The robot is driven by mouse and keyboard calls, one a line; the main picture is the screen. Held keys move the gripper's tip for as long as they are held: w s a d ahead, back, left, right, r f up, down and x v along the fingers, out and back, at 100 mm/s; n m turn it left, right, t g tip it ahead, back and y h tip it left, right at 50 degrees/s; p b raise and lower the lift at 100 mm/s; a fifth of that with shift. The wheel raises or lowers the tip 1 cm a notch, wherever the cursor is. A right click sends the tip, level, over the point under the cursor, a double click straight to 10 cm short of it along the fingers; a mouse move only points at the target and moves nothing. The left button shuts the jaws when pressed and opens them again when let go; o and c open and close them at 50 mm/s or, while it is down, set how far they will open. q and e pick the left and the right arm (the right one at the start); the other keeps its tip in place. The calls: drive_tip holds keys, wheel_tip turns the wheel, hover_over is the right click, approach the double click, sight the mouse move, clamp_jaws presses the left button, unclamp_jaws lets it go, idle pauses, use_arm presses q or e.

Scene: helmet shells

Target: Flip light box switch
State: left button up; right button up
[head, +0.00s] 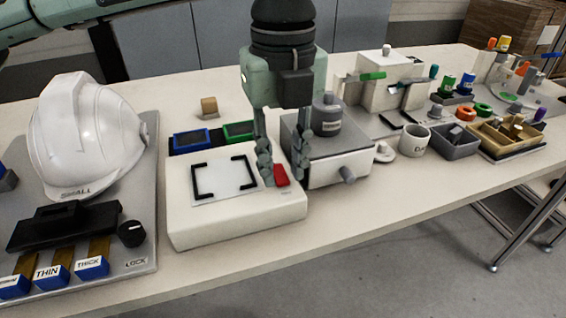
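The light box (235,218) is a low white box on the table, with a pale panel framed by black corner brackets on its top. Its red switch (281,176) sits at the right end of the top. Whether a fingertip touches the switch, I cannot tell.
A white helmet shell (85,130) stands on a grey fixture (146,215) to the left. Blue and green trays (190,138) lie behind the light box. A grey-topped box (350,160) with a cylinder stands close on the right. Farther right are several fixtures, cups and bins.

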use_arm(q)
drive_tip(key=shift+f, duration=0.5)
clamp_jaws()
drive_tip(key=shift+w+f, duration=0.1)
drive_tip(key=shift+w+g+b, duration=0.15)
drive_tip(key=shift+g+b, duration=0.15)
drive_tip(key=shift+g, duration=0.4)
drive_tip(key=shift+w+a+r+g+h, duration=0.1)
drive_tip(key=shift+w+r+g+h, duration=0.1)
drive_tip(key=shift+g+h, duration=0.2)
drive_tip(key=shift+g, duration=0.5)
use_arm(e)
drive_tip(key=shift+w+r, duration=0.3)
drive_tip(key=shift+w, duration=0.05)
